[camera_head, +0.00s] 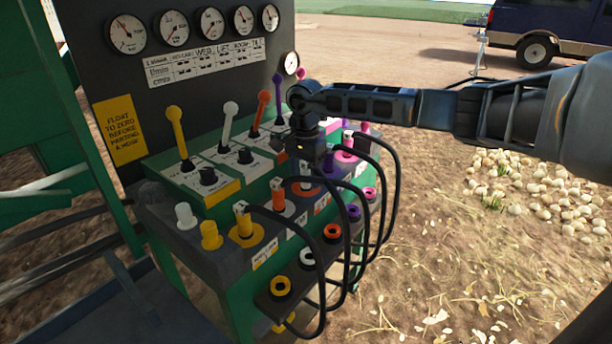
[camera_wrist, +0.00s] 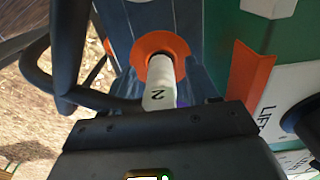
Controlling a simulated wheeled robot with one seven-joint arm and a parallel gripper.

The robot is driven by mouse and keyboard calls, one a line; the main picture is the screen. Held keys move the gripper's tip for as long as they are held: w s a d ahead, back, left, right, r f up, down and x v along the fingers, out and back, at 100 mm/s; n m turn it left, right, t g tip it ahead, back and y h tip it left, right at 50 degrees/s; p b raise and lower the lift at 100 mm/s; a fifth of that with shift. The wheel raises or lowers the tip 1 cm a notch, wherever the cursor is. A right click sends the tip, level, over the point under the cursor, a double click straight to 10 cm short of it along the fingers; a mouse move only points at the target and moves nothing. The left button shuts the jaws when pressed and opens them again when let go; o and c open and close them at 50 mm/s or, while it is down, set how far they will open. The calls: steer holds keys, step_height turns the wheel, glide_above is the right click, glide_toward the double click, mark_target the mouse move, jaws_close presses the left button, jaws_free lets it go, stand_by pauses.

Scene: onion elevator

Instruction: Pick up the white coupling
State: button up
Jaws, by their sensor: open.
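A white fitting marked "2" (camera_wrist: 160,82) stands in an orange ring (camera_wrist: 178,47) in the wrist view, just ahead of my gripper. My gripper (camera_head: 308,155) is over the coupling row in the head view, open, with nothing seen held. Its fingertips are hard to make out. In the head view a plain white plug (camera_head: 185,216) stands at the left end of the row, beside a yellow one (camera_head: 211,236). A white ring socket (camera_head: 306,257) sits on the lower front shelf. I cannot tell which of these is the white coupling.
Black hoses (camera_head: 322,262) loop from the couplings in front of the green stand. Levers with coloured knobs (camera_head: 230,108) rise behind the row, below a dark gauge panel (camera_head: 100,65). A yellow coupling (camera_head: 245,229) stands left of my gripper. Open dirt ground lies at the right.

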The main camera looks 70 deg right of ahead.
steer(key=shift+f, duration=0.4)
jaws_close()
